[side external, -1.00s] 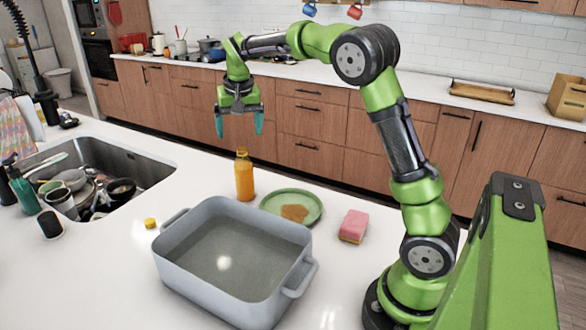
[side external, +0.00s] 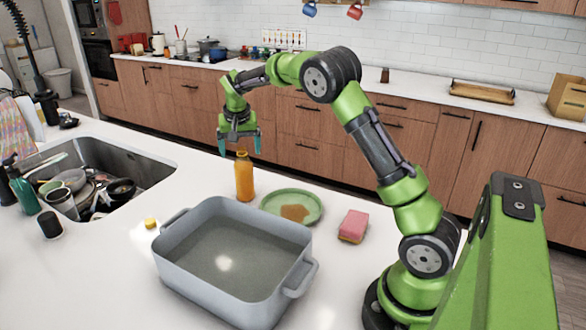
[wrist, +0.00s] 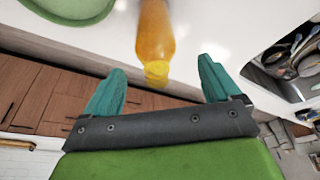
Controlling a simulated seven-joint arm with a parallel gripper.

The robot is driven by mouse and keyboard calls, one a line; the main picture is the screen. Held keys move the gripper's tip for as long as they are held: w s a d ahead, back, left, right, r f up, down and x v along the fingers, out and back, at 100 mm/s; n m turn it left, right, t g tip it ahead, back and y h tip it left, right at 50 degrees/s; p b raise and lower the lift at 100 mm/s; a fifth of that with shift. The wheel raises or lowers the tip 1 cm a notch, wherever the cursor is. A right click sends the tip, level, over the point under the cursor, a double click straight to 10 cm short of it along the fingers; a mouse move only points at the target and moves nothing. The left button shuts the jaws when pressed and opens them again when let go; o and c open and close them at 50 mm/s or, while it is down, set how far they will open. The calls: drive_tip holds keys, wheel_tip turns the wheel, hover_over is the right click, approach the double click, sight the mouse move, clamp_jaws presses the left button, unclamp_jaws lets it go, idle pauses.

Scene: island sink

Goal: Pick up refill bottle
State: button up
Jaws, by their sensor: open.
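The refill bottle (side external: 244,178) is an upright orange bottle standing on the white counter, between the sink and the green plate. My gripper (side external: 240,147) is open and empty, with its teal fingers pointing down just above and behind the bottle's top. In the wrist view the bottle (wrist: 155,40) lies ahead of my gripper (wrist: 158,82), with its yellow top close to the gap between the spread fingers. The fingers do not appear to touch it.
A grey basin of water (side external: 185,270) stands in front of the bottle. A green plate (side external: 316,207) with a brown stain and a pink sponge (side external: 354,225) lie to the right. A small yellow cap (side external: 151,223) is at left, near the sink (side external: 150,165) full of dishes.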

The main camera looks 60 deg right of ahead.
sight(242, 157)
drive_tip(key=x, duration=0.5)
drive_tip(key=shift+d, duration=0.25)
drive_tip(key=c, duration=1.6)
drive_tip(key=shift+r, duration=0.2)
drive_tip(key=shift+s+r, duration=0.1)
drive_tip(key=shift+r, duration=1.55)
drive_tip(key=shift+s+a+r, duration=0.2)
drive_tip(key=shift+s+a, duration=0.75)
drive_tip(key=shift+s, duration=1.5)
drive_tip(key=shift+s+a+r, duration=0.25)
drive_tip(key=shift+s+a, duration=0.65)
drive_tip(key=shift+s, duration=1.6)
drive_tip(key=shift+s+a+r, duration=0.2)
drive_tip(key=shift+s+a, duration=0.75)
drive_tip(key=shift+s, duration=1.5)
